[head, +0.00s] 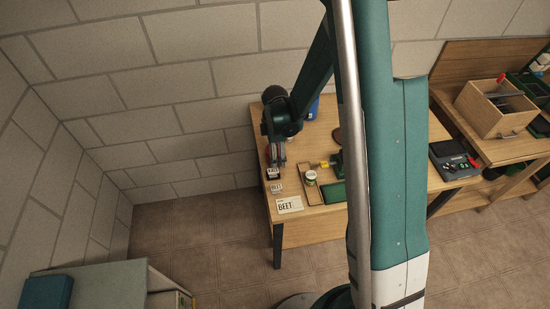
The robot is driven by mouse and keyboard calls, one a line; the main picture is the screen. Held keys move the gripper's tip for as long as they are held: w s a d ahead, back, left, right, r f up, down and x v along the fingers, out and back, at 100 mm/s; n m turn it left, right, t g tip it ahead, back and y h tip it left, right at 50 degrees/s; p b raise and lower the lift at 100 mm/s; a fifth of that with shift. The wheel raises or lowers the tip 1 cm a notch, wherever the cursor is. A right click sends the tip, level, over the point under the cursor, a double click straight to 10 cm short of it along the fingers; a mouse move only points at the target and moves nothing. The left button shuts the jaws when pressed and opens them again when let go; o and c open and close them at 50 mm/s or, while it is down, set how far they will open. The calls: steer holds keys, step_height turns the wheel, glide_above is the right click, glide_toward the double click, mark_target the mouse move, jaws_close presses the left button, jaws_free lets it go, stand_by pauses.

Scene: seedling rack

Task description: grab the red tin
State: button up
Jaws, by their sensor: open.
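My gripper (277,164) is open and points down over the left end of the wooden table (300,233). A small red patch (267,153) shows right beside the gripper's left finger. It may be part of the red tin, but most of it is hidden behind the gripper and its shape cannot be told. I cannot tell whether the gripper touches it.
Several label cards stand in front of the gripper, the nearest reading BEET (290,205). A pale round-topped jar (310,177) sits on a wooden tray to the right. A blue object (313,109) stands behind. A wooden box (493,108) is far right.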

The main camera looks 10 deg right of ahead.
stand_by(0.4)
steer(key=c, duration=1.5)
steer(key=shift+r, duration=0.2)
steer(key=shift+r, duration=4.8)
